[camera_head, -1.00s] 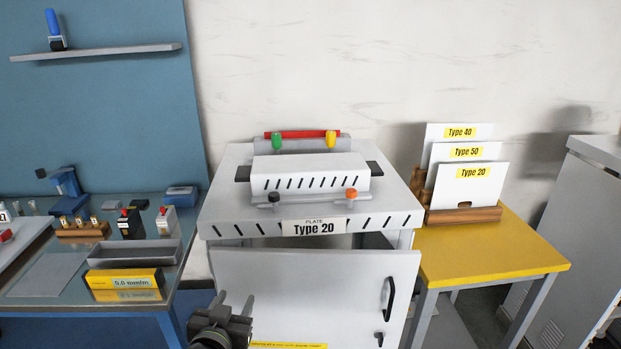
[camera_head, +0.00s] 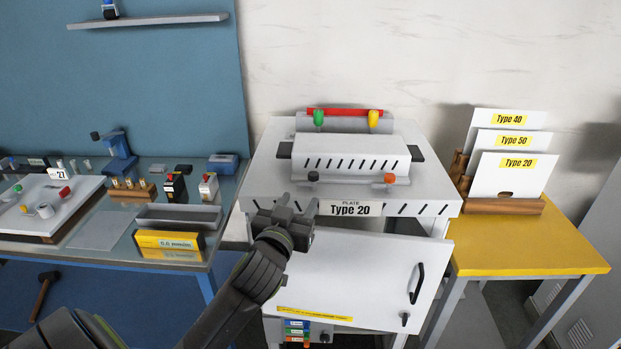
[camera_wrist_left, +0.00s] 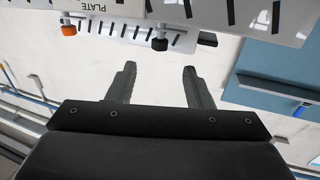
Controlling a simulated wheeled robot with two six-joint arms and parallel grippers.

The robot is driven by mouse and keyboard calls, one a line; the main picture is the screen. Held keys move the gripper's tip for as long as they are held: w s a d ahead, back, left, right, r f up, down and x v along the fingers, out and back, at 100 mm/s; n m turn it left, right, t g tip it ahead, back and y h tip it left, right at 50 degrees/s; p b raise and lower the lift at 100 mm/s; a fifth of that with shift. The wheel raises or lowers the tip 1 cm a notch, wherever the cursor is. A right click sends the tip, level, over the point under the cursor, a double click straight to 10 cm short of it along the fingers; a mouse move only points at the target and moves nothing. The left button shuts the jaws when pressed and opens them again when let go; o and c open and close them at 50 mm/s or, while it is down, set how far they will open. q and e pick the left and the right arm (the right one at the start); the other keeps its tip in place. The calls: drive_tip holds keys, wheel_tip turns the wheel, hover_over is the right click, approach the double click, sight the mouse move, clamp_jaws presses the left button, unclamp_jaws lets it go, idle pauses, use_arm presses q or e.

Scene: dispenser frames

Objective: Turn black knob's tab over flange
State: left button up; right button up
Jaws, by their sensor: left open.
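The black knob (camera_head: 313,176) sits at the left front of the white slotted block on the dispenser top. A grey flange strip (camera_head: 350,180) runs beside it toward the orange knob (camera_head: 390,179). My left gripper (camera_head: 298,205) is open and empty, a little in front of and below the black knob. In the left wrist view, the black knob (camera_wrist_left: 160,43) appears just beyond and between the open fingertips (camera_wrist_left: 159,68), apart from them. The orange knob (camera_wrist_left: 68,30) is off to the left there. The direction of the black knob's tab is too small to tell. My right gripper is not in view.
The dispenser door (camera_head: 360,270) hangs ajar below. Green (camera_head: 318,118) and yellow (camera_head: 373,118) knobs stand at the back of the dispenser. A yellow table (camera_head: 530,245) with type plates is at the right. A bench (camera_head: 110,225) with small parts is at the left.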

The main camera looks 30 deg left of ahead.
sight(312, 180)
use_arm(q)
drive_tip(key=p+x, duration=0.2)
drive_tip(key=x, duration=0.7)
drive_tip(key=c, duration=1)
